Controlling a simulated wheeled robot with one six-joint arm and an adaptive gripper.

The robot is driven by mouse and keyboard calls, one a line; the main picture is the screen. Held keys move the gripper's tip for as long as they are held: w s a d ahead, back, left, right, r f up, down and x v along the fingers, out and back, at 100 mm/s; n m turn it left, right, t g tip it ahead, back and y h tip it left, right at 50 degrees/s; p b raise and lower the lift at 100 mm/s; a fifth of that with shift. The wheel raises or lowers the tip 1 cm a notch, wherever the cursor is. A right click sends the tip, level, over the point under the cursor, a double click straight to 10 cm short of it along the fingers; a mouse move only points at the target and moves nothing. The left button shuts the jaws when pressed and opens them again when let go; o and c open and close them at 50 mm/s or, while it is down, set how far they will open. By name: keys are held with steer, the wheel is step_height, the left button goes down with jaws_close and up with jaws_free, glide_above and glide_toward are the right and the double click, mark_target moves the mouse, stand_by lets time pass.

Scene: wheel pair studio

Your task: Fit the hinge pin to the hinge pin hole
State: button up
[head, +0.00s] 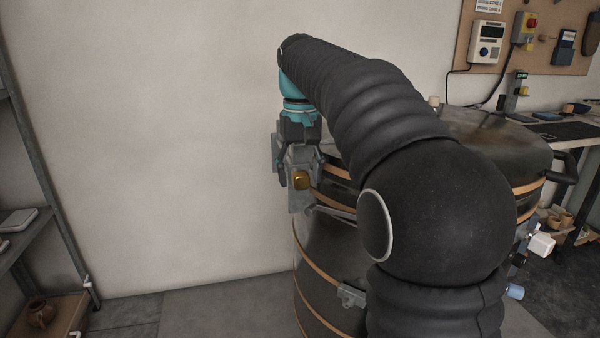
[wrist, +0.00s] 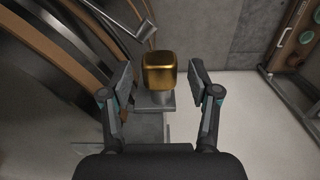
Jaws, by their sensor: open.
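The hinge pin (wrist: 159,70) shows a rounded, block-like brass head in the wrist view. The brass head also shows in the head view (head: 301,180). My gripper (wrist: 161,77) is open, with one finger on each side of the brass head and visible gaps between. In the head view my gripper (head: 300,174) points down at the bracket. The hinge pin hole is not visible; I cannot tell how deep the pin sits.
The round dark kiln (head: 330,255) with copper-coloured bands stands right of the bracket, partly behind my arm. A metal lever (head: 332,213) sticks out near the gripper. A metal shelf (head: 45,215) stands at the left. The floor (head: 215,315) between is clear.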

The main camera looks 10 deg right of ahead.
steer(key=shift+r, duration=3.75)
steer(key=shift+s, duration=0.15)
steer(key=s+f+t, duration=0.5)
steer(key=s+f, duration=1.6)
steer(key=s, duration=0.4)
steer(key=shift+f+t, duration=0.3)
steer(key=shift+f, duration=0.05)
